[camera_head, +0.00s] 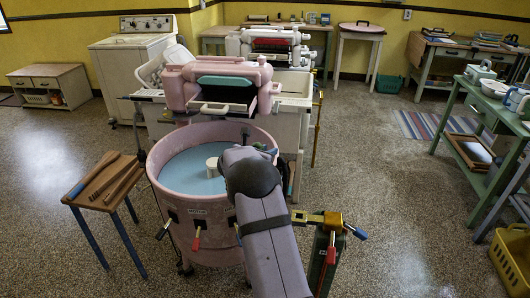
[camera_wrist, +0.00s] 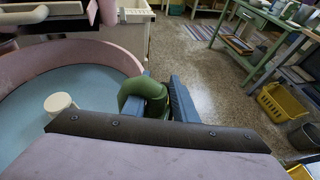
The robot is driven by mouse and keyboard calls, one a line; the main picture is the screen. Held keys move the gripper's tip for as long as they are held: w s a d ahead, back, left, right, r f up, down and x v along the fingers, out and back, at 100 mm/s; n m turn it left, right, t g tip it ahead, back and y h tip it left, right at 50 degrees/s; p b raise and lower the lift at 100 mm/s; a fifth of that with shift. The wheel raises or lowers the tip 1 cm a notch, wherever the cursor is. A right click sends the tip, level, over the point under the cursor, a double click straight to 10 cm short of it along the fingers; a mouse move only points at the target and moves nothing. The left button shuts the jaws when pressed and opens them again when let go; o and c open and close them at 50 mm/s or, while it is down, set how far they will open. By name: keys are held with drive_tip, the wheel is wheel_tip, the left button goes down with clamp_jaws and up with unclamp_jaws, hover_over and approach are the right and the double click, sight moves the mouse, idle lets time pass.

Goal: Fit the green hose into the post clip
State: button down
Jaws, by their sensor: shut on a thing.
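The green hose (camera_wrist: 143,88) shows in the wrist view as a short, thick bent piece at the tub's right rim. In the head view my gripper (camera_head: 266,150) is over the right rim of the pink wringer washer (camera_head: 184,205), largely hidden by my arm. The hose cannot be made out clearly there. I cannot pick out the post clip in either view; the hose or my arm may hide it.
The tub holds blue water and a white agitator (camera_head: 212,166). A pink wringer (camera_head: 222,85) stands above its back rim. A small wooden table (camera_head: 104,182) is at the left. A green bench (camera_head: 480,135) and a yellow basket (camera_head: 511,260) are at the right.

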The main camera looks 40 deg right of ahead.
drive_tip(key=s+r+m+g+p, duration=0.1)
drive_tip(key=s+m+g, duration=0.5)
drive_tip(key=s, duration=0.6)
drive_tip(key=s+r+m+g+p, duration=0.1)
drive_tip(key=s+m+g+p, duration=0.2)
drive_tip(key=s, duration=0.9)
drive_tip(key=shift+s+a+m+g+p, duration=0.3)
drive_tip(key=shift+s+m+g, duration=0.05)
drive_tip(key=shift+m+g, duration=1.15)
drive_tip(key=shift+r, duration=0.1)
wheel_tip(320, 180, down, 6)
drive_tip(key=b, duration=0.3)
drive_tip(key=shift+f+b, duration=0.3)
drive_tip(key=shift+f, duration=1.1)
idle(2.0)
